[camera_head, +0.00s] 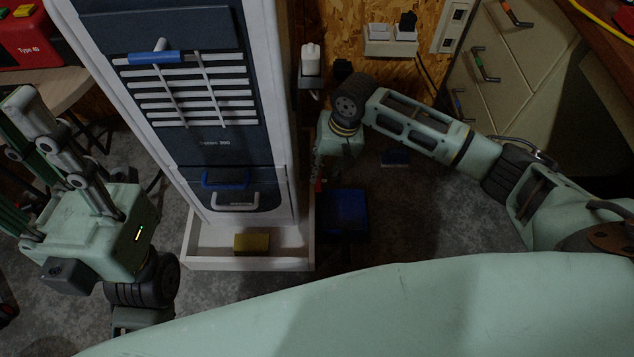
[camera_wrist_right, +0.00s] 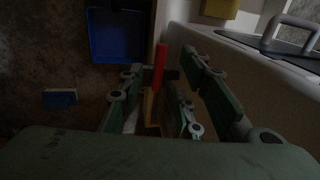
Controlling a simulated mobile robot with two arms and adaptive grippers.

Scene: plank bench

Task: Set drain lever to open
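A red lever (camera_wrist_right: 159,66) stands between the fingers of my right gripper (camera_wrist_right: 160,80) in the right wrist view, with a yellow-brown part (camera_wrist_right: 150,106) below it. The fingers are spread to both sides of it. I cannot tell whether any finger touches it. In the head view my right gripper (camera_head: 322,165) is beside the right side of the tall white and dark-blue machine (camera_head: 215,145), mostly hidden below its wrist. A small red spot shows there. My left gripper (camera_head: 35,120) is at the far left, fingers apart and empty, away from the machine.
A blue bin (camera_head: 345,212) stands on the floor right of the machine. A white tray (camera_head: 215,263) at the machine's base holds a yellow sponge-like block (camera_head: 252,243). Wall sockets (camera_head: 390,40) and a drawer cabinet (camera_head: 515,65) are behind my right arm.

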